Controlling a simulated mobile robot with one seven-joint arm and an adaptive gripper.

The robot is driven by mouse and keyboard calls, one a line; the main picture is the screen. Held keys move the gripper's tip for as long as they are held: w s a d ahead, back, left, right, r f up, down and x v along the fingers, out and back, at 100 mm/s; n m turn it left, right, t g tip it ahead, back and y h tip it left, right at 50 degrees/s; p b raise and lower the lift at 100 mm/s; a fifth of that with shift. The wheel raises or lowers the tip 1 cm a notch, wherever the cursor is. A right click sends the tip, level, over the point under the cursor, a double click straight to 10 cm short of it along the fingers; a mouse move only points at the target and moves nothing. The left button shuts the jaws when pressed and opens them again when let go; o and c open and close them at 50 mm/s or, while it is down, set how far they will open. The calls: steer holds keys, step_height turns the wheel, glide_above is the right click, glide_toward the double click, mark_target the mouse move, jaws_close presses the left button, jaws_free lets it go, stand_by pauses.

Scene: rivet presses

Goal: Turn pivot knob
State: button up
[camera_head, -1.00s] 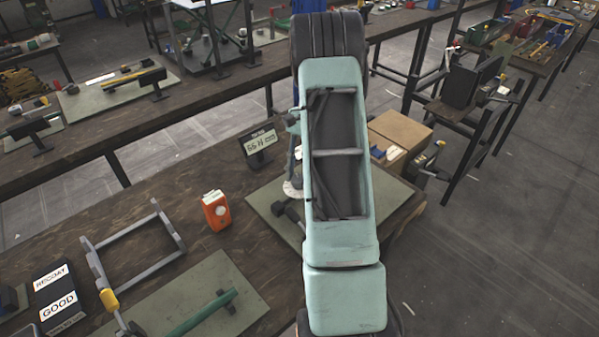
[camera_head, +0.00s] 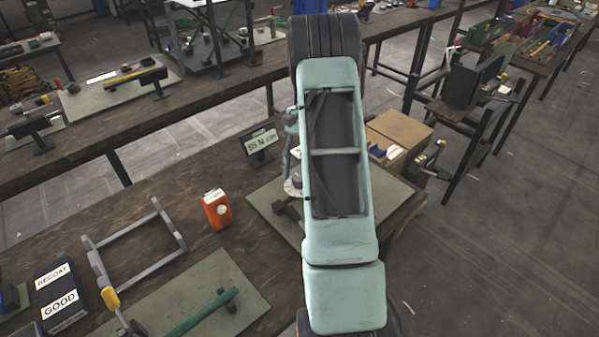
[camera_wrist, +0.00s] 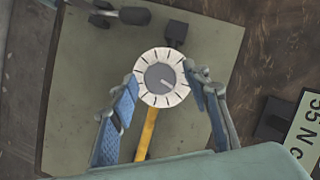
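In the wrist view the knob (camera_wrist: 159,77) is a round dial with a white ring, dark tick marks and a grey centre with a pale pointer mark. My gripper (camera_wrist: 160,74) has its two blue-padded fingers on either side of the dial, tips near the ring's left and right edges. The fingers are apart, with the dial's face showing between them; firm contact on the grey centre does not show. A yellow bar (camera_wrist: 147,134) runs down from the dial. In the head view my arm hides the gripper and most of the press; a pale part of the press (camera_head: 292,187) shows beside the arm.
A small display (camera_head: 260,143), apparently reading "55 N", stands left of the press mat (camera_head: 268,207). An orange box (camera_head: 217,209), a grey frame (camera_head: 135,244) and a black "RECOAT GOOD" box (camera_head: 59,287) lie further left. Cardboard boxes (camera_head: 402,132) stand right of my arm.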

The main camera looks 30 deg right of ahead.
steer(key=v, duration=1.2)
stand_by(0.5)
